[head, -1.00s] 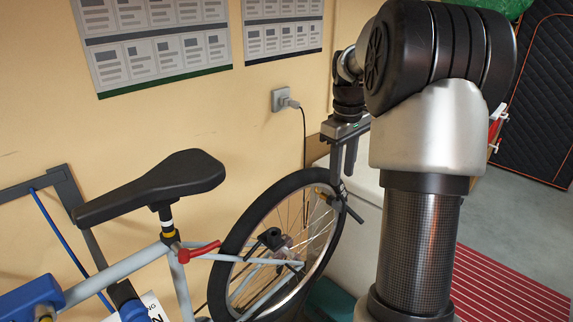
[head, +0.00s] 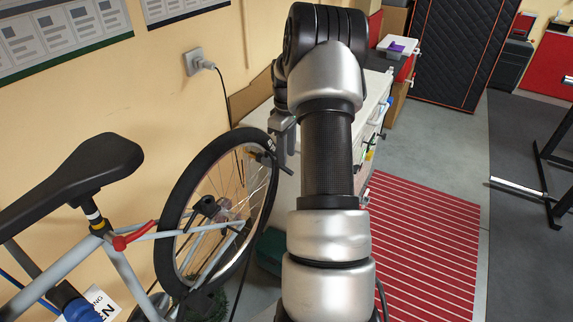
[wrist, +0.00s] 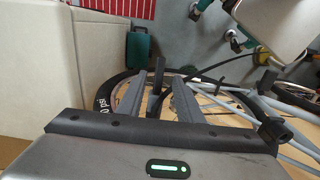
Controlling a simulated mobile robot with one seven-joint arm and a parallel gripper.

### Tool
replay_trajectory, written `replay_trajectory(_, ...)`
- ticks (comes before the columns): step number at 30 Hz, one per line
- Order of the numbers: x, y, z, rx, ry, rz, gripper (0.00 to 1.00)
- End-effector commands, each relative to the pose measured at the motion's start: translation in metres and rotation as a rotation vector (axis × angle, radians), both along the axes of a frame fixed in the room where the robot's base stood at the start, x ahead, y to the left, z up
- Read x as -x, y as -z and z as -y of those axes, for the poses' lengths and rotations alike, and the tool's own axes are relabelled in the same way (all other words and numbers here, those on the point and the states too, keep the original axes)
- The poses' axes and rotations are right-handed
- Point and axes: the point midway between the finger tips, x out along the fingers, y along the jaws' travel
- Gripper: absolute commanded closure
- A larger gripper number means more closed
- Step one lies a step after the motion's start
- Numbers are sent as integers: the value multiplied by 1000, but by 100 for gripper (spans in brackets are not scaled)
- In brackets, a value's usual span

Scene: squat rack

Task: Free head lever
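The bicycle's rear wheel (head: 167,205) stands by the wall in the head view, with its black tyre also crossing the wrist view (wrist: 103,97). A small black pump head with an upright lever (wrist: 158,72) shows in the wrist view at the wheel. A thin black hose (wrist: 222,63) runs to the right near it. In the head view, a dark piece of the head (head: 270,160) sticks out at the wheel's upper right. My gripper (wrist: 159,80) is open, with one finger on each side of the lever. I cannot tell whether either finger touches it.
A pale cabinet (wrist: 35,70) stands close beside the wheel, with a green case (wrist: 142,48) on the floor. The bicycle frame (wrist: 265,100) and saddle (head: 70,165) are nearby.

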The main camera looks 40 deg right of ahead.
Motion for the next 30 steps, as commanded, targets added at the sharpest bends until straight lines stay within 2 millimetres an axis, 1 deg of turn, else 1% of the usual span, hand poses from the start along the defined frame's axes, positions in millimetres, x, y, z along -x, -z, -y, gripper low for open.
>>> replay_trajectory(1, 0, 11, 0, -2, 0, -3, 67)
replay_trajectory(3, 0, 23, 0, -1, 0, -1, 67)
replay_trajectory(6, 0, 37, 0, 0, 0, -1, 67)
replay_trajectory(9, 0, 47, 0, 0, 0, -1, 67)
replay_trajectory(13, 0, 52, 0, 2, 0, 1, 67)
replay_trajectory(20, 0, 53, 0, 2, 0, 1, 67)
replay_trajectory(21, 0, 53, 0, 2, 0, 1, 69)
replay_trajectory(23, 0, 53, 0, 2, 0, 1, 79)
replay_trajectory(24, 0, 53, 0, 2, 0, 1, 86)
replay_trajectory(27, 0, 53, 0, 2, 0, 1, 100)
replay_trajectory(30, 0, 53, 0, 1, 1, 2, 100)
